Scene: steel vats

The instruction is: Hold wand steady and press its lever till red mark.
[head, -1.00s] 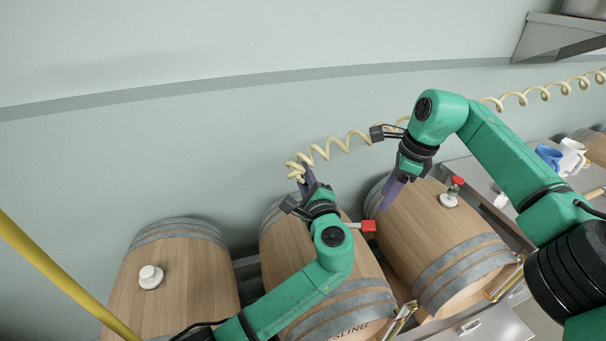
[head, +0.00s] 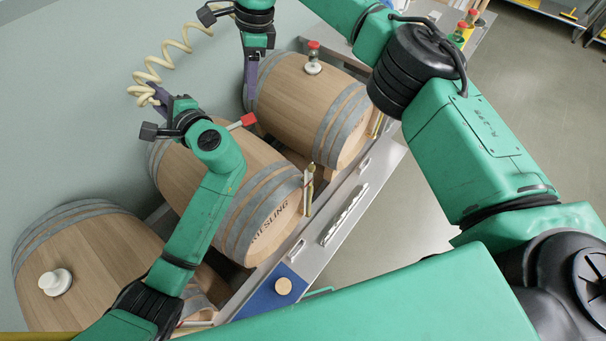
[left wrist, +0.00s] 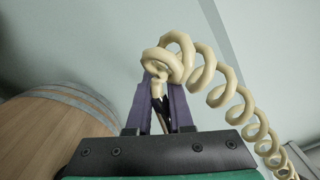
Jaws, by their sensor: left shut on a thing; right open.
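My left gripper (head: 160,98) is shut on the wand, whose body is mostly hidden behind the gripper in the head view. In the left wrist view the purple fingers (left wrist: 160,98) close around a thin dark part of the wand (left wrist: 160,106), below the cream coiled hose (left wrist: 172,60). A red-ended lever (head: 243,121) sticks out to the right of the left gripper, above the middle barrel. My right gripper (head: 250,110) points down with its purple fingers close to the red end; whether they touch cannot be told. It is open. No red mark can be made out.
A steel ledge (head: 350,190) and a blue mat (head: 262,298) lie in front.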

